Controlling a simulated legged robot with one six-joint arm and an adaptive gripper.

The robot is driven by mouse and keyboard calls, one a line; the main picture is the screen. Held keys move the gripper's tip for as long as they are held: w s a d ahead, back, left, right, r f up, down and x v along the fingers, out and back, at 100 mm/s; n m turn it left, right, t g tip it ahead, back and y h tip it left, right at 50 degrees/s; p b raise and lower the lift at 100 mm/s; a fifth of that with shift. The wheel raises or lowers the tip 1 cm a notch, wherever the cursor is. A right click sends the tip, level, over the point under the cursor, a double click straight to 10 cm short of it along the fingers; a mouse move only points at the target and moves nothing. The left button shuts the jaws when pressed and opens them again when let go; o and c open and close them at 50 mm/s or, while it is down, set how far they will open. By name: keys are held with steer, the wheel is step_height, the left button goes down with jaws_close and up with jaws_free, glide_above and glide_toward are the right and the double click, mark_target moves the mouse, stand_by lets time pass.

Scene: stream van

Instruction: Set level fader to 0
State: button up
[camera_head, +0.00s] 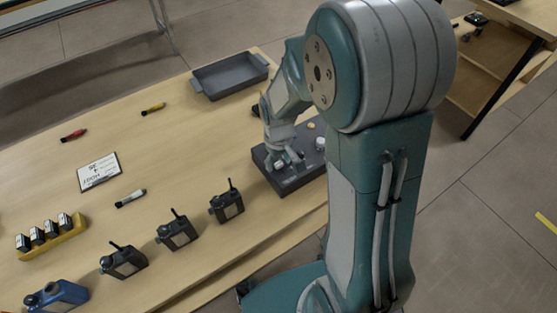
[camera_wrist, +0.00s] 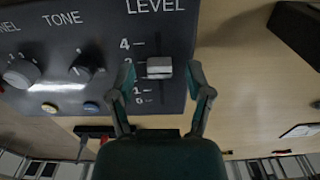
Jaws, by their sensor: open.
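The dark control box (camera_head: 288,184) sits at the table's right edge in the head view, with my gripper (camera_head: 283,160) low over it. In the wrist view the box's LEVEL scale runs from 4 down to 0 toward my gripper. The light grey level fader cap (camera_wrist: 160,67) stands well above the 0 mark, around 2 to 3; its exact mark is hard to read. My gripper (camera_wrist: 162,78) is open, one finger on each side of the cap, with gaps visible. The left finger partly hides the scale numbers.
A TONE knob (camera_wrist: 87,67), another grey knob (camera_wrist: 21,72), a yellow button (camera_wrist: 49,107) and a blue button (camera_wrist: 91,107) lie left of the fader. Several radios, including one (camera_head: 227,203), and a grey tray (camera_head: 231,76) stand on the table.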

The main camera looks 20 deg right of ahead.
mark_target(265, 151)
jaws_close()
steer(key=shift+w+a, duration=0.25)
steer(key=shift+w, duration=0.75)
steer(key=shift+w+a, duration=0.3)
steer(key=shift+w, duration=0.75)
steer(key=shift+w+a, duration=0.25)
steer(key=shift+w, duration=0.75)
jaws_free()
steer(key=shift+w+f, duration=0.1)
steer(key=shift+a, duration=0.1)
step_height(265, 151, up, 12)
